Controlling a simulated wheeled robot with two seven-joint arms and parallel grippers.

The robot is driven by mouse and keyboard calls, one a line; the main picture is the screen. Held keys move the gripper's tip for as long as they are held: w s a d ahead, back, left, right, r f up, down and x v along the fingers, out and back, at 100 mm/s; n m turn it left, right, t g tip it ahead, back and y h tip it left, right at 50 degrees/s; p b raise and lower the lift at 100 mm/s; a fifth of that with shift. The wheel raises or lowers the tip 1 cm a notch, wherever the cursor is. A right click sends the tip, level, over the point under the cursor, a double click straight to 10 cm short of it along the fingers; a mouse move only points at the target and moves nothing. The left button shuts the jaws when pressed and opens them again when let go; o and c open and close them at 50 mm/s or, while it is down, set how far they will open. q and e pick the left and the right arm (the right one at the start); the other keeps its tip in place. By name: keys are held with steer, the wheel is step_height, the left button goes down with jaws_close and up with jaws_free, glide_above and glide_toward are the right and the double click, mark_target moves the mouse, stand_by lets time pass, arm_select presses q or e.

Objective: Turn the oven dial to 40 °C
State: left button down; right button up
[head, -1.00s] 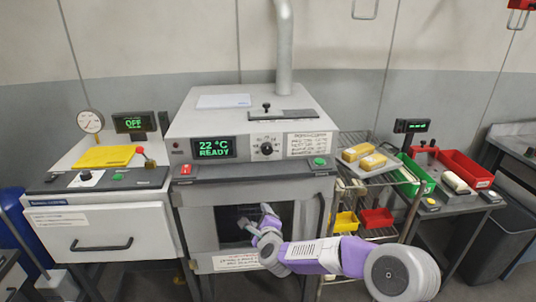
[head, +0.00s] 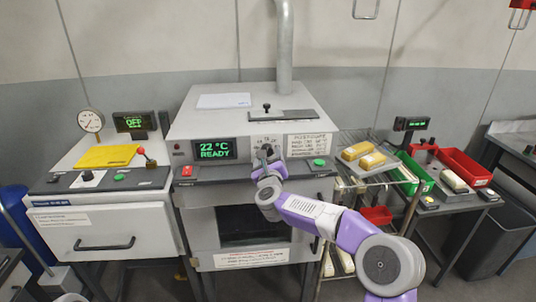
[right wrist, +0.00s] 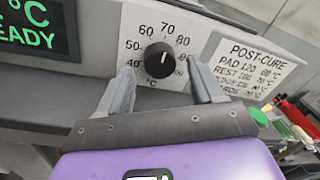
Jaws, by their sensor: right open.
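The oven (head: 250,118) stands in the middle of the head view, its display (head: 214,149) reading 22 °C READY. The black round dial (right wrist: 160,60) shows in the right wrist view on a white scale plate with figures from 40 to 90. It bears a small white mark; its exact setting is hard to read. My right gripper (right wrist: 163,80) is open, its fingers left and right of the dial and slightly below it in the picture. I cannot tell whether they touch it.
A post-cure notice (right wrist: 250,62) is right of the dial. A red button (head: 187,171) and a green button (head: 319,162) sit on the ledge below the panel. A wire rack (head: 368,150) with yellow blocks stands right; a drawer unit (head: 105,235) stands left.

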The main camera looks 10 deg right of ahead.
steer(key=shift+w+d, duration=0.2)
steer(key=shift+w, duration=0.55)
steer(key=c, duration=1.1)
steer(key=shift+o, duration=0.2)
